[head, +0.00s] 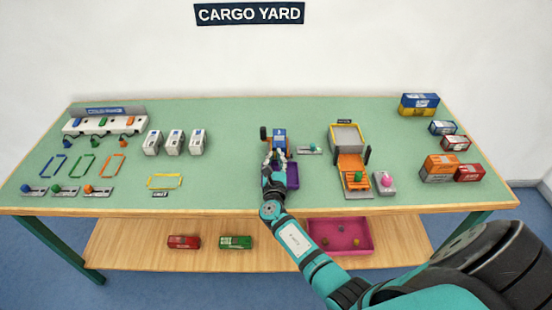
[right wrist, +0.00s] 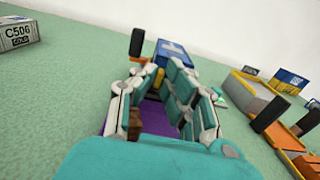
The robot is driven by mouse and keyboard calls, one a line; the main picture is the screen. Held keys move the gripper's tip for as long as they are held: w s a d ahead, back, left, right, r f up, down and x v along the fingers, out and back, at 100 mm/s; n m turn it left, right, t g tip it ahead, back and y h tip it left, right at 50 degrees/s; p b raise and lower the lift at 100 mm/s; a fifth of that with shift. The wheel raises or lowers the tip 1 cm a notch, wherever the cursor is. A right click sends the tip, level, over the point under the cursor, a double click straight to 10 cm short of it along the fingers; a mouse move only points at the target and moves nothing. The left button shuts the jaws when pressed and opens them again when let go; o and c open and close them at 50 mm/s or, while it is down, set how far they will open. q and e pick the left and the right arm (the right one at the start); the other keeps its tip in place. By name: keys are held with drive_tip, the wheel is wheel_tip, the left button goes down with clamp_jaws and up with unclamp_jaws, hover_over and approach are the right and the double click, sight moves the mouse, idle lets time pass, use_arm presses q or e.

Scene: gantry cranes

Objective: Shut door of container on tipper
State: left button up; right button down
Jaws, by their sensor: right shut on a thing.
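The blue container (head: 279,136) sits on the tipper (head: 264,133), which has a dark wheel at its left, at the middle of the table. The container also shows in the right wrist view (right wrist: 172,55), past my fingers. My right gripper (head: 274,160) is at the container's near end, shut on what looks like its door, which the fingers mostly hide. In the right wrist view a small yellow part (right wrist: 158,80) shows between the fingers (right wrist: 160,88). A purple bin (head: 292,175) lies below and beside the gripper, partly hidden. My left gripper is not in view.
An orange ramp station (head: 350,162) stands to the right, with a pink-knobbed box (head: 385,182) beside it. A small lever plate (head: 309,149) is right of the tipper. White containers (head: 174,143) stand left. Several coloured containers (head: 440,167) are at far right.

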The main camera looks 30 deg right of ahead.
drive_tip(key=c, duration=1.4)
unclamp_jaws()
drive_tip(key=shift+c, duration=0.2)
drive_tip(key=shift+s, duration=0.1)
drive_tip(key=v, duration=1.1)
drive_tip(key=shift+s+a, duration=0.25)
drive_tip(key=shift+s, duration=0.1)
drive_tip(key=shift+d, duration=0.1)
